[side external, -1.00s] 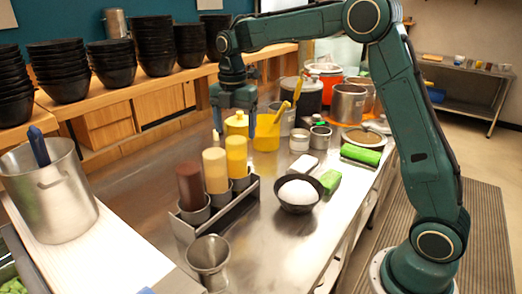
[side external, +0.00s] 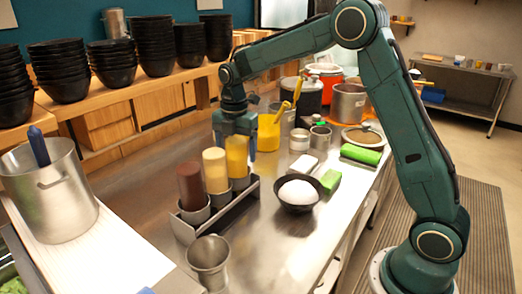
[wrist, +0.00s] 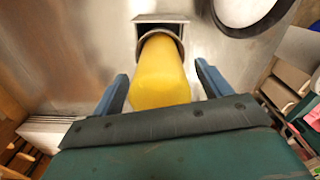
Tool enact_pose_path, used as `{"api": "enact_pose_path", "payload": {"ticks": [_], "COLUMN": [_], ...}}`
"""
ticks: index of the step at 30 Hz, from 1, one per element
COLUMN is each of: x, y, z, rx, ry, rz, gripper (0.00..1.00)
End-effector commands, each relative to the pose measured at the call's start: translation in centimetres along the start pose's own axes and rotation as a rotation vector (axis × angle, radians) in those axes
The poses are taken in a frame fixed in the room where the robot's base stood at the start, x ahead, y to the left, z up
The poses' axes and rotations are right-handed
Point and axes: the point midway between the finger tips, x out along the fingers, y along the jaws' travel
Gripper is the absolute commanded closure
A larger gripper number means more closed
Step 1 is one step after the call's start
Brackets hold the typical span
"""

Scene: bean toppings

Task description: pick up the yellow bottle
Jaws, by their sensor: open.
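The yellow bottle (side external: 236,160) stands upright in the rightmost holder of a metal rack (side external: 237,193), beside a tan bottle (side external: 215,172) and a brown bottle (side external: 191,186). My gripper (side external: 235,153) is open and low over the yellow bottle, pointing down, with its fingers on either side of the bottle's upper part. In the wrist view, the yellow bottle (wrist: 160,75) lies between the two spread fingers, with a visible gap on each side. The gripper hides the bottle's top in the side view.
A black bowl with white contents (side external: 298,194) and a green item (side external: 331,181) stand right of the rack. A metal cup (side external: 209,262) stands in front. A yellow container (side external: 268,133) with utensils is behind. Stacked black bowls (side external: 155,50) line the back shelf.

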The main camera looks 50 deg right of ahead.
Motion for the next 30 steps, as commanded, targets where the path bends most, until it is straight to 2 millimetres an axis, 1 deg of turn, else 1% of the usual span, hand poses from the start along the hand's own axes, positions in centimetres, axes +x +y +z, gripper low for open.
{"api": "enact_pose_path", "payload": {"ticks": [4,17,18,20,21,22,23,30], "x": [0.49,0.47,0.47,0.47,0.47,0.47,0.47,0.4], "y": [0.0,0.0,0.0,0.0,0.01,0.0,0.0,0.03], "z": [0.0,0.0,0.0,0.0,0.0,0.0,0.0,0.01], "rx": [0.0,0.0,0.0,0.0,0.0,0.0,0.0,0.0], "ry": [0.0,0.0,0.0,0.0,0.0,0.0,0.0,-0.001], "rz": [0.0,0.001,0.001,0.001,0.001,0.001,0.001,0.002], "gripper": [0.23,0.23,0.27,0.39,0.46,0.52,0.55,0.55]}}
